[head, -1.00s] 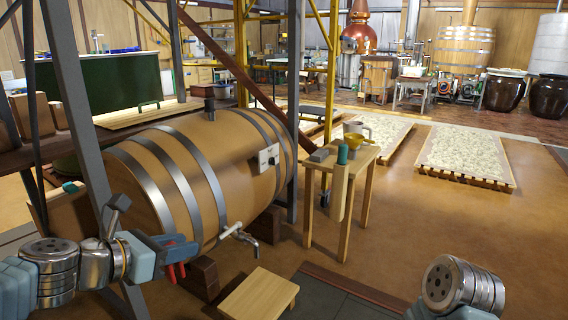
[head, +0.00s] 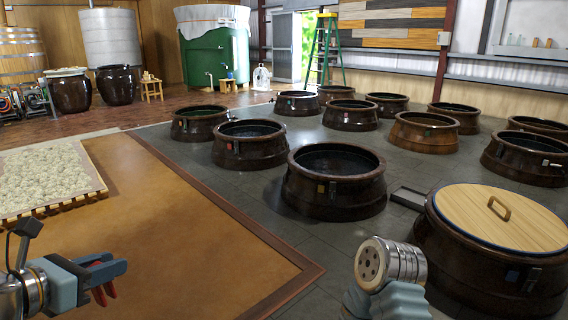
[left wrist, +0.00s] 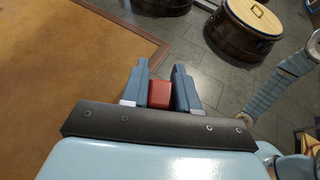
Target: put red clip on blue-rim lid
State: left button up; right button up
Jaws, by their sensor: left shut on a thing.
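My left gripper (head: 112,278) is at the lower left of the head view, shut on the red clip (head: 100,294). In the left wrist view the red clip (left wrist: 159,94) sits between the two fingers. The blue-rim lid (head: 470,212) is a round wooden lid with a bar handle and a thin dark blue edge. It lies on a large brown jar (head: 455,262) at the right, well away from my left gripper. The lid also shows at the top right of the left wrist view (left wrist: 238,10). My right gripper is not in view; only part of that arm shows.
Several open brown jars stand sunken in the grey tiled floor, the nearest (head: 337,190) left of the lidded one. A grey tray (head: 408,198) lies between them. A pale bed on a wooden pallet (head: 50,182) is at left. The brown floor (head: 180,215) before me is clear.

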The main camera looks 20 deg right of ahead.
aim_at(463, 198)
jog(key=i+l+z, duration=0.2)
jog(key=i+z, duration=0.2)
jog(key=i, duration=0.2)
jog(key=i+z, duration=0.45)
jog(key=i, duration=0.15)
jog(key=i+j+z, duration=0.1)
jog(key=i+z, duration=0.3)
jog(key=i, duration=0.2)
jog(key=i+j+z, duration=0.4)
jog(key=i, duration=0.15)
jog(key=i+j+z, duration=0.15)
jog(key=i+z, duration=0.2)
jog(key=z, duration=0.15)
jog(key=i+j+z, duration=0.25)
jog(key=z, duration=0.2)
jog(key=i+j+z, duration=0.3)
jog(key=z, duration=0.2)
jog(key=i+j+z, duration=0.15)
jog(key=j+z, duration=0.35)
jog(key=i+j+z, duration=0.1)
jog(key=i, duration=0.2)
jog(key=i+j, duration=0.1)
jog(key=i, duration=0.15)
jog(key=z, duration=0.05)
